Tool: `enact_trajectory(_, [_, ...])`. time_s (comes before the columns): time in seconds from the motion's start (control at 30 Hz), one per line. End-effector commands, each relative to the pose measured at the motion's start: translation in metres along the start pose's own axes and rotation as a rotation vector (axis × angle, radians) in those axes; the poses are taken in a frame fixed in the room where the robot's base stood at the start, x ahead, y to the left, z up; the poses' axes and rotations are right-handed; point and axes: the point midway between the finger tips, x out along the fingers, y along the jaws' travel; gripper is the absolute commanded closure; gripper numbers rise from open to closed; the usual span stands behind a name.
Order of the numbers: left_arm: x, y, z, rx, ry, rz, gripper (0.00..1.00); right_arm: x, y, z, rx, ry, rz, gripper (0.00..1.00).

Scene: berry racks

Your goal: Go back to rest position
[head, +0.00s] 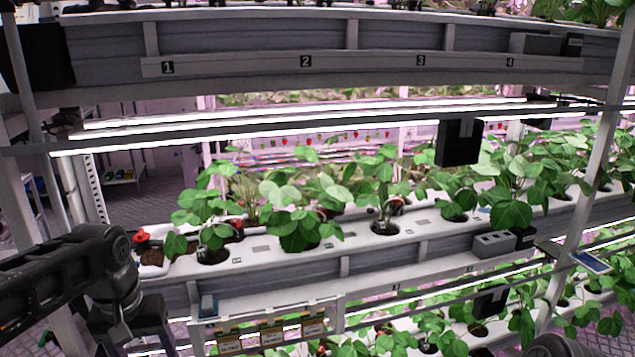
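My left arm comes in from the left edge, black and bulky, in front of the lower left of the rack. The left gripper (150,330) hangs at its end near the bottom edge. Its fingertips run toward the bottom edge and I cannot make out whether they are apart or what is between them. A dark rounded part shows at the bottom edge on the right and may be part of my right arm. No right gripper fingers show.
A white planting shelf (290,265) with several leafy plants crosses the view. Lamp bars (300,122) run above it. A grey post (590,190) stands at the right. A red item (140,236) sits at the shelf's left end. Labelled packs (271,333) hang below the shelf.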

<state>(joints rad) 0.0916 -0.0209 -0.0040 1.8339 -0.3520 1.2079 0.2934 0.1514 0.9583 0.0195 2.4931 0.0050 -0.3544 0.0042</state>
Motion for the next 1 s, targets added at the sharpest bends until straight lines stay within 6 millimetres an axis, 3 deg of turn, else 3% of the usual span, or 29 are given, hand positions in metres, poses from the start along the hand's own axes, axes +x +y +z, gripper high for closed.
enact_trajectory(0.2, [0.009,0.020,-0.025,0.037,0.118,0.065,0.34,0.000,0.000,0.000,0.000,0.001,0.000,0.52])
enact_trajectory(0.33, [0.027,0.041,-0.041,0.072,0.193,0.119,0.34,0.000,0.000,0.000,0.000,0.000,0.000,0.52])
enact_trajectory(0.47, [0.062,0.072,-0.051,0.111,0.254,0.183,0.34,0.000,0.000,0.000,0.000,0.000,0.000,0.52])
enact_trajectory(0.57, [0.107,0.101,-0.050,0.139,0.287,0.240,0.34,0.001,0.000,0.000,0.000,0.000,0.000,0.52])
enact_trajectory(0.6, [0.131,0.115,-0.044,0.146,0.295,0.265,0.34,0.001,0.000,0.000,0.000,0.000,0.000,0.52])
enact_trajectory(0.67, [0.170,0.134,-0.030,0.153,0.300,0.300,0.34,0.001,0.000,0.000,0.000,0.000,0.000,0.52])
enact_trajectory(0.77, [0.238,0.159,0.013,0.150,0.281,0.340,0.34,0.000,0.000,0.000,0.000,0.000,0.000,0.52])
enact_trajectory(0.9, [0.314,0.173,0.098,0.129,0.197,0.353,0.34,0.000,0.000,0.000,0.000,0.000,0.000,0.52])
enact_trajectory(1.0, [0.348,0.173,0.163,0.116,0.102,0.345,0.34,0.000,0.000,0.000,0.000,0.000,0.000,0.52])
